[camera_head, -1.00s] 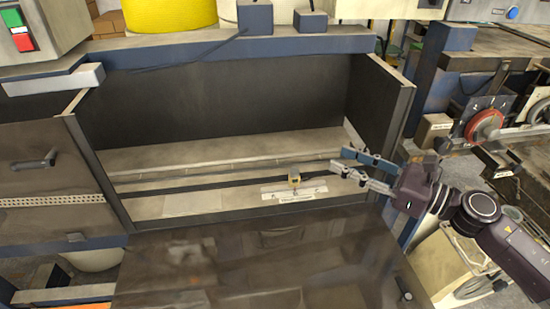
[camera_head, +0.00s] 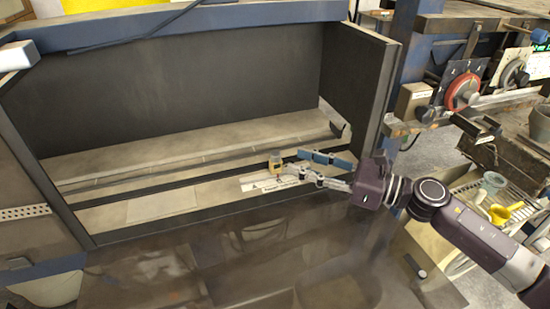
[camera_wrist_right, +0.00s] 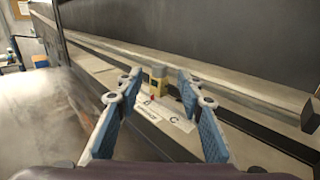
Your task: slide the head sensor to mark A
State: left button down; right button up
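The head sensor (camera_head: 275,164), a small yellow and grey block, sits on the dark rail (camera_head: 215,180) behind a white marked strip (camera_head: 252,186). The letters on the strip are too small to read surely in the head view; in the wrist view B and C show in front of the sensor (camera_wrist_right: 158,84). My right gripper (camera_head: 293,164) is open, just right of the sensor. In the wrist view the sensor appears between the spread fingers, a little beyond their tips; I cannot tell whether they touch. My left gripper is not in view.
The rail runs along an open bay with a dark back wall (camera_head: 180,85) and a side panel (camera_head: 358,90) at the right. A glossy dark surface (camera_head: 220,265) lies in front. A red dial (camera_head: 462,91) stands on the right.

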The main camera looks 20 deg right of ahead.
aim_at(276, 154)
jog(key=p+x, duration=0.1)
jog(key=x, duration=0.1)
jog(key=p+x, duration=0.1)
jog(key=x, duration=0.1)
jog(key=p+x, duration=0.1)
jog(key=x, duration=0.1)
jog(key=shift+w+a+r+p, duration=0.1)
jog(key=shift+w+r+p, duration=0.15)
jog(key=shift+p, duration=0.1)
jog(key=shift+w+a, duration=0.1)
jog(key=shift+a, duration=0.1)
jog(key=shift+w+a+f, duration=0.1)
jog(key=shift+a+f, duration=0.05)
jog(key=shift+f, duration=0.05)
grip_shut()
